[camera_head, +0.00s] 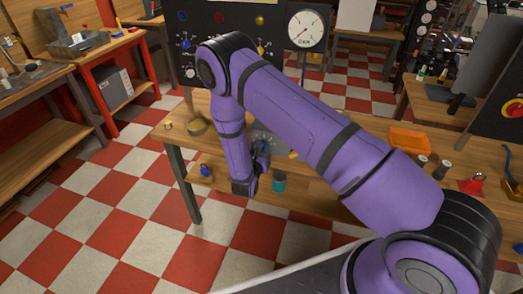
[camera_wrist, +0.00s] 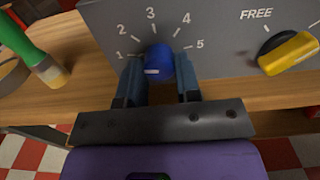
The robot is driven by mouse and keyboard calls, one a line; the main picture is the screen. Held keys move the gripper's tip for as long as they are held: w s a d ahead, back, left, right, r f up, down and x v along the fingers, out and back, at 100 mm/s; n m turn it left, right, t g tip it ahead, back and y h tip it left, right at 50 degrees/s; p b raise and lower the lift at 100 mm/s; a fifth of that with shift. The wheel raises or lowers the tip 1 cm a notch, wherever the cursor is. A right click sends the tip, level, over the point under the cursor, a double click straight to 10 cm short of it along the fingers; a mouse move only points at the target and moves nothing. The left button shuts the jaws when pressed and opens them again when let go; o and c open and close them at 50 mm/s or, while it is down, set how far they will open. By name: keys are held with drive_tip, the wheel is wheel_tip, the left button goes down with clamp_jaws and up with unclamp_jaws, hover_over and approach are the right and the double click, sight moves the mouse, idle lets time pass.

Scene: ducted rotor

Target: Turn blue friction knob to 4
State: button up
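The blue knob (camera_wrist: 158,60) sits on a grey panel (camera_wrist: 215,25) with a printed scale from 1 to 5 around its top. A white mark shows on the knob's lower left; which number it points to is unclear. My gripper (camera_wrist: 160,75) has one dark blue finger on each side of the knob, the tips close to the panel. The fingers are close to the knob's sides, but whether they touch it I cannot tell. In the head view my arm largely hides the panel (camera_head: 268,138) and the knob is not clear.
A yellow knob (camera_wrist: 291,53) marked FREE is to the right on the same panel. A green-handled tool (camera_wrist: 45,66) lies at the left on the wooden bench (camera_wrist: 205,91). In the head view an orange tray (camera_head: 408,140) and a red item (camera_head: 472,186) stand further right.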

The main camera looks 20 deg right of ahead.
drive_tip(key=shift+m, duration=0.3)
drive_tip(key=m, duration=0.5)
drive_tip(key=shift+m, duration=0.3)
drive_tip(key=m, duration=1.1)
drive_tip(key=shift+m, duration=0.4)
drive_tip(key=m, duration=0.5)
drive_tip(key=shift+r+m, duration=0.1)
drive_tip(key=shift+m, duration=0.2)
drive_tip(key=o, duration=0.9)
drive_tip(key=shift+o, duration=0.2)
drive_tip(key=shift+a, duration=0.1)
